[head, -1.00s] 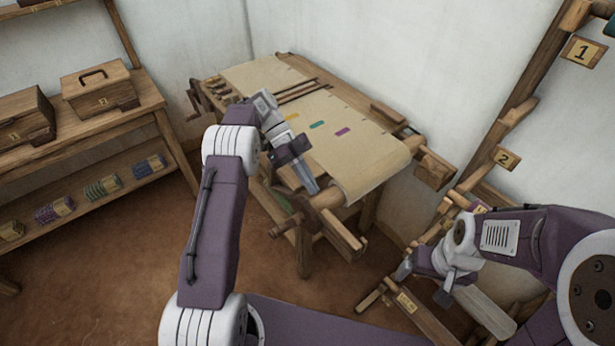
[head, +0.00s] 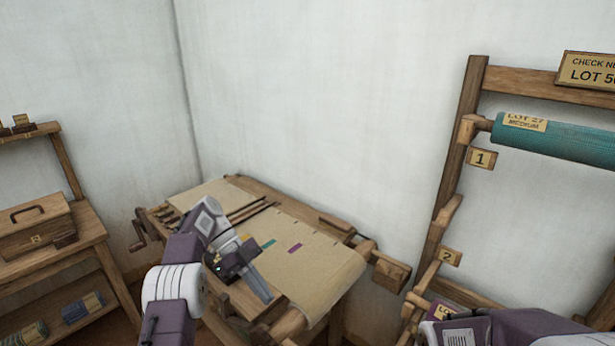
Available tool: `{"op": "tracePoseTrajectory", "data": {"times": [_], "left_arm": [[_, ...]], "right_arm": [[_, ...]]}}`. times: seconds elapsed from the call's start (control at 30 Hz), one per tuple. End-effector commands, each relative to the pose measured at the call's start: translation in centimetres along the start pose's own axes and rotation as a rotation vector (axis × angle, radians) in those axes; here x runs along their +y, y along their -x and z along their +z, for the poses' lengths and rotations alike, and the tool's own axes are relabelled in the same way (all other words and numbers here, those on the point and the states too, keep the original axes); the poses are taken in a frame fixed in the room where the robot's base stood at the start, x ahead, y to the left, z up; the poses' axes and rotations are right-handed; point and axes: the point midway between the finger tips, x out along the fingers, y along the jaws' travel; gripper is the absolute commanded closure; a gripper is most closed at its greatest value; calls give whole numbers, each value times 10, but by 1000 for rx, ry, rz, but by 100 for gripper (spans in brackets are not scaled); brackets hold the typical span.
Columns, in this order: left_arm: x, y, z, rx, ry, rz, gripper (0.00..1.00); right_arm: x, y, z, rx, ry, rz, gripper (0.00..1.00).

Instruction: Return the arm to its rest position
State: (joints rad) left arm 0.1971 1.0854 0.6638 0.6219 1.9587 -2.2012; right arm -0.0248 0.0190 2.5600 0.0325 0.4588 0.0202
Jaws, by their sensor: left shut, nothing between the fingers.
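My left arm comes in from the lower left of the head view. Its gripper (head: 262,287) is shut and empty, over the near left part of the loom (head: 345,262) with its cream cloth. I cannot tell whether it touches the loom. My right arm (head: 500,328) shows only as a purple and white link at the bottom right edge; its gripper is out of the frame.
A rack (head: 462,130) with numbered places stands at the right against the wall, holding a teal roll (head: 560,143) labelled LOT 27 MEDIUM. A wooden shelf (head: 95,228) with a lidded box (head: 35,225) stands at the left. The wall behind the loom is bare.

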Motion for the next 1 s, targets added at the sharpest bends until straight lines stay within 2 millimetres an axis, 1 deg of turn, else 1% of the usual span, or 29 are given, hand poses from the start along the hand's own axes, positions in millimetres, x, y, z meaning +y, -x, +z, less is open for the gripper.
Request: {"op": "tracePoseTrajectory", "data": {"times": [0.03,0.07,0.1,0.2,0.27,0.3,0.37,0.4,0.47,0.5,0.57,0.6,0.67,0.7,0.77,0.8,0.83,0.87,0.9,1.0], "left_arm": [[-1,14,-27,-26,-34,-7,100],[1,19,-43,-33,-46,-1,100],[8,23,-62,-41,-52,14,100],[24,22,-96,-89,-24,35,100],[34,18,-107,-132,45,32,100],[42,14,-113,-166,110,26,100],[57,6,-117,-226,234,7,100],[68,-1,-117,-272,333,-14,100],[88,-14,-113,-344,499,-59,100],[104,-23,-107,-395,618,-99,100],[128,-37,-94,-466,807,-176,100],[145,-46,-83,-510,936,-240,100],[170,-61,-64,-560,1140,-359,100],[186,-71,-50,-580,1274,-444,100],[202,-83,-31,-582,1457,-568,100],[208,-89,-21,-570,1562,-640,100],[209,-91,-16,-554,1627,-697,100],[207,-90,-11,-528,1682,-757,100],[199,-85,-7,-488,1738,-834,100],[185,-77,-2,-399,1844,-951,100]], "right_arm": [[0,7,-1,0,0,0,16],[0,9,-1,0,0,0,16],[0,12,-1,0,0,0,16],[0,17,-2,0,0,0,16],[0,21,-2,0,0,0,16],[0,23,-2,0,0,0,16],[0,26,-3,0,0,0,16],[0,29,-3,0,0,0,16],[-1,32,-3,0,0,0,16],[-1,34,-4,0,0,0,16],[-1,36,-4,0,0,0,16],[-1,37,-4,0,0,0,16],[-1,38,-4,0,0,0,16],[-1,38,-4,0,0,0,16],[-1,37,-4,0,0,0,16],[-1,37,-4,0,0,0,16],[-1,37,-4,0,0,0,16],[-1,37,-4,0,0,0,16],[-1,37,-4,0,0,0,16],[-1,37,-4,0,0,0,16]]}}
